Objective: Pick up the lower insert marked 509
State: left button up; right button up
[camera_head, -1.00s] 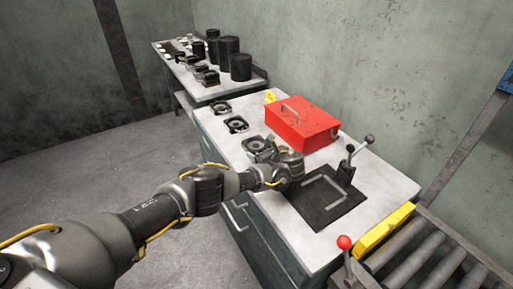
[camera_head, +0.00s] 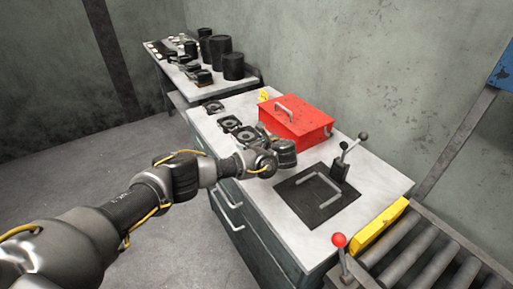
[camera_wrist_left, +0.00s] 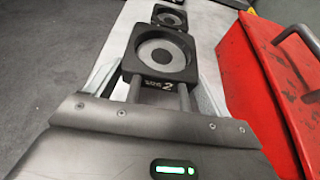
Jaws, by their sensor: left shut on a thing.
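The held lower insert is a dark square block with a round grey recess (camera_wrist_left: 160,55); in the head view it shows just left of my gripper (camera_head: 246,134). Its front face bears a white "2" and smaller text that I cannot read for sure. My left gripper (camera_wrist_left: 158,82) is shut on it, with one finger along each side. Two rods run from the block toward the gripper. From these frames I cannot tell its exact height above the bench. A second insert (camera_head: 229,122) lies just beyond it, and a third insert (camera_head: 213,106) farther back. My right gripper is not in view.
A red toolbox (camera_head: 296,121) stands close to the right of my gripper. A dark plate with a handle (camera_head: 298,202) and a lever (camera_head: 342,172) are nearer on the bench (camera_head: 370,197). A yellow block and rollers lie at the right. A second table (camera_head: 205,90) holds black cylinders.

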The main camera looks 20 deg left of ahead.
pick_arm(q)
jog(key=s+a+r+b, duration=0.1)
jog(key=s+a+r, duration=0.6)
jog(key=s+r, duration=0.1)
jog(key=shift+s+a+r+b, duration=0.2)
jog(key=shift+s+a+b, duration=0.15)
jog(key=shift+s, duration=0.5)
